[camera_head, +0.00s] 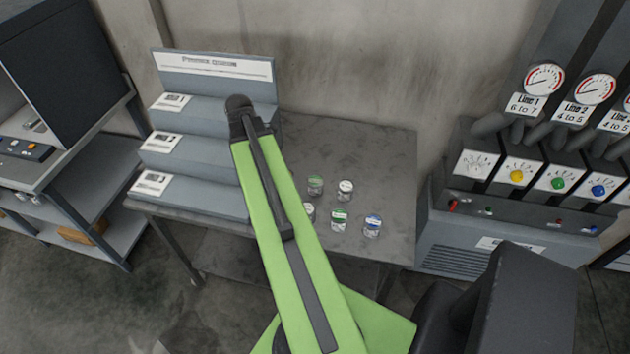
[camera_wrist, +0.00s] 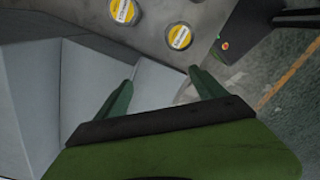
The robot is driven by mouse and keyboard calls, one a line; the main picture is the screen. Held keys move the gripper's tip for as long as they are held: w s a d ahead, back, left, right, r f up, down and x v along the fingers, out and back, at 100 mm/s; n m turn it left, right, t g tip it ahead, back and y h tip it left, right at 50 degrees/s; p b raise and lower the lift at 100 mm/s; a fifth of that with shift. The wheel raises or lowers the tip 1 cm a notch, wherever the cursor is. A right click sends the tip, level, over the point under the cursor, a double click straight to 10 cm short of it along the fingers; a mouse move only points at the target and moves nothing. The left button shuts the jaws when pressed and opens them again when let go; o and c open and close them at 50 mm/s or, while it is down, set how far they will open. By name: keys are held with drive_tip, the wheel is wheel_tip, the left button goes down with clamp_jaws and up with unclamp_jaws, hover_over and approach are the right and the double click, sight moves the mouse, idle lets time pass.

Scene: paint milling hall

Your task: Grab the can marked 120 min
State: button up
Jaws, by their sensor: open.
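Several small cans stand on the grey table, in the head view right of my arm. One has a green top (camera_head: 315,184), one a pale top (camera_head: 345,187), one is partly hidden by my arm (camera_head: 308,211), one has a green label (camera_head: 339,219) and one a blue label (camera_head: 372,225). I cannot read 120 min on any. The wrist view shows two round yellow-and-white can tops, one at the upper edge (camera_wrist: 124,12) and one right of it (camera_wrist: 179,37); their print is too small to read. My gripper (camera_wrist: 161,78) is open and empty, apart from the cans.
A grey stepped rack (camera_head: 195,118) with white labels stands on the left of the table (camera_head: 385,155). A machine with gauges and coloured knobs (camera_head: 540,180) is to the right. A shelf bench (camera_head: 60,160) stands at the left. The table's back right is clear.

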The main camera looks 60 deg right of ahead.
sight(316, 181)
drive_tip(key=s+d+r+n+p, duration=0.1)
drive_tip(key=s+d+r+n, duration=0.15)
drive_tip(key=s+d, duration=0.45)
drive_tip(key=s+d+r+n+p, duration=0.1)
drive_tip(key=s+d+n, duration=0.3)
drive_tip(key=s+d, duration=0.35)
drive_tip(key=shift+m, duration=0.25)
drive_tip(key=f+b, duration=0.8)
drive_tip(key=w+f+b, duration=0.1)
drive_tip(key=f+b, duration=0.3)
drive_tip(key=shift+d+f, duration=0.2)
drive_tip(key=shift+f, duration=0.15)
drive_tip(key=f+b, duration=0.1)
drive_tip(key=b, duration=0.1)
drive_tip(key=f+b, duration=0.1)
drive_tip(key=f, duration=0.1)
drive_tip(key=f+b, duration=0.2)
drive_tip(key=shift+d+f+b, duration=0.1)
drive_tip(key=shift+d+b, duration=0.25)
drive_tip(key=shift+d, duration=0.05)
drive_tip(key=shift+r, duration=0.2)
drive_tip(key=c, duration=1.7)
